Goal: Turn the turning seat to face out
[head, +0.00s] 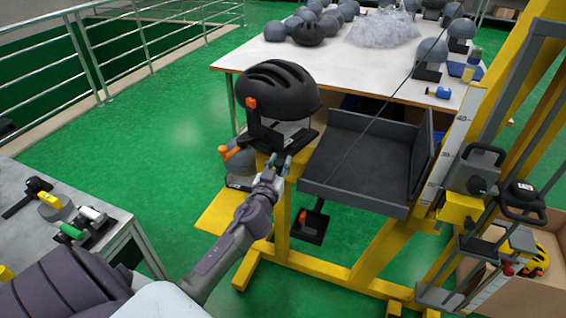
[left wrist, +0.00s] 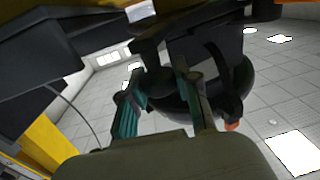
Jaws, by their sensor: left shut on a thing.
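The turning seat (head: 300,137) is a black plate on the yellow frame, left of the drop tower. A black helmet (head: 277,88) sits on it, above a black upright with an orange tip. My left gripper (head: 279,165) reaches up to the near underside of the seat. In the left wrist view, its teal-padded fingers (left wrist: 157,85) are on both sides of a dark rounded part under the seat, and they are shut on it. The helmet's dark underside also shows there, behind the fingers. Exactly which part is held is partly hidden. My right gripper is not in view.
A grey tray (head: 360,170) stands just right of the seat. The yellow tower (head: 450,150) with a black carriage rises at right. A white table (head: 340,70) with grey headforms is behind. A side bench (head: 60,215) with tools is at left, and a cardboard box (head: 525,285) at lower right.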

